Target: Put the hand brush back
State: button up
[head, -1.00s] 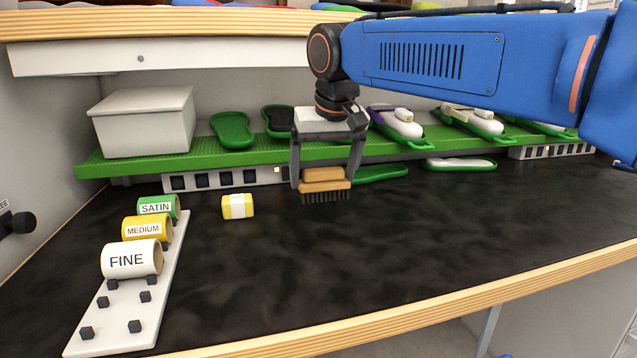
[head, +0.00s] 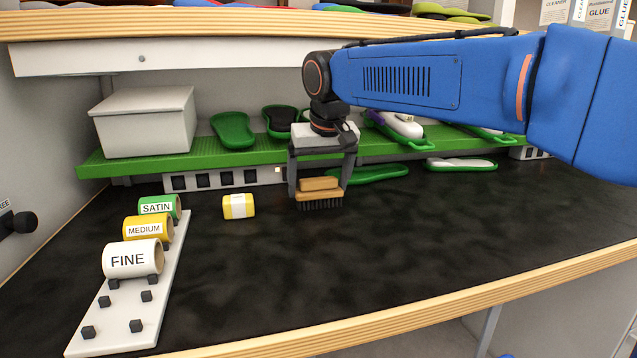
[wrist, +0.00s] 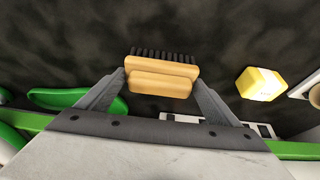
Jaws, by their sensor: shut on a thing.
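The hand brush (head: 319,192) has a wooden body and dark bristles. My gripper (head: 320,188) is shut on it, with one finger at each end of the wood. The bristles point down, close to the black worktop (head: 400,250); I cannot tell whether they touch it. In the wrist view the brush (wrist: 160,82) sits between the two grey fingertips (wrist: 161,80), with its bristles facing away from the palm.
A yellow and white roll (head: 238,206) lies left of the brush. A white rack (head: 115,325) with SATIN, MEDIUM and FINE rolls stands at the left. A green shelf (head: 215,158) with a white box (head: 145,125) and insoles runs behind. The front worktop is clear.

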jog(key=shift+f, duration=0.15)
jog(key=o, duration=0.8)
jog(key=v, duration=1.2)
